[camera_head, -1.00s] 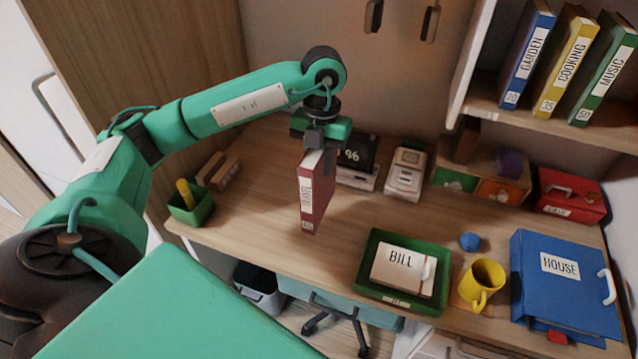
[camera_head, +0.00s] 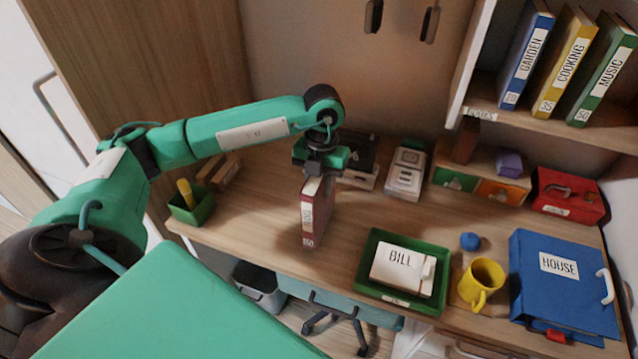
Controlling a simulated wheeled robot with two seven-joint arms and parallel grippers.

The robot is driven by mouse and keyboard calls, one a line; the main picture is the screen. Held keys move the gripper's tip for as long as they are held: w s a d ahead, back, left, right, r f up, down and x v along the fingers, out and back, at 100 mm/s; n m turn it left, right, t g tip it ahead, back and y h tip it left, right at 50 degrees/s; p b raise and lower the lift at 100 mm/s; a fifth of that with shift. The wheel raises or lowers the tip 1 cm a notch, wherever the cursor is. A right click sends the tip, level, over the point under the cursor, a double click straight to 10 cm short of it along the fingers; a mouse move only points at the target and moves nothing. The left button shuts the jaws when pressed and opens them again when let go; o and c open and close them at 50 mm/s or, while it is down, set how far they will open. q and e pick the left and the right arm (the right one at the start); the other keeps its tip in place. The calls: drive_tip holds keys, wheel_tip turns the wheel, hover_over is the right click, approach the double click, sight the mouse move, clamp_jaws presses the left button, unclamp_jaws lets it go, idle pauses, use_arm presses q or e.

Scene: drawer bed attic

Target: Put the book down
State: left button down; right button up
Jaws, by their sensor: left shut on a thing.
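A red book (camera_head: 316,216) with a white label on its spine stands upright at the middle of the wooden desk (camera_head: 262,208). My left gripper (camera_head: 319,168) is above it, pointing down, shut on the book's top edge. The book's lower end is at or just above the desktop; I cannot tell whether it touches. My right gripper is not in view.
Behind the book are a dark calculator-like device (camera_head: 358,165) and a white device (camera_head: 405,173). A green pen box (camera_head: 192,203) stands left. A green tray (camera_head: 372,243), yellow mug (camera_head: 481,283) and blue binder (camera_head: 562,280) are right. Bare desk lies around the book.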

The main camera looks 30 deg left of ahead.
use_arm(q)
drive_tip(key=c, duration=1.3)
unclamp_jaws()
drive_tip(key=shift+o, duration=1.1)
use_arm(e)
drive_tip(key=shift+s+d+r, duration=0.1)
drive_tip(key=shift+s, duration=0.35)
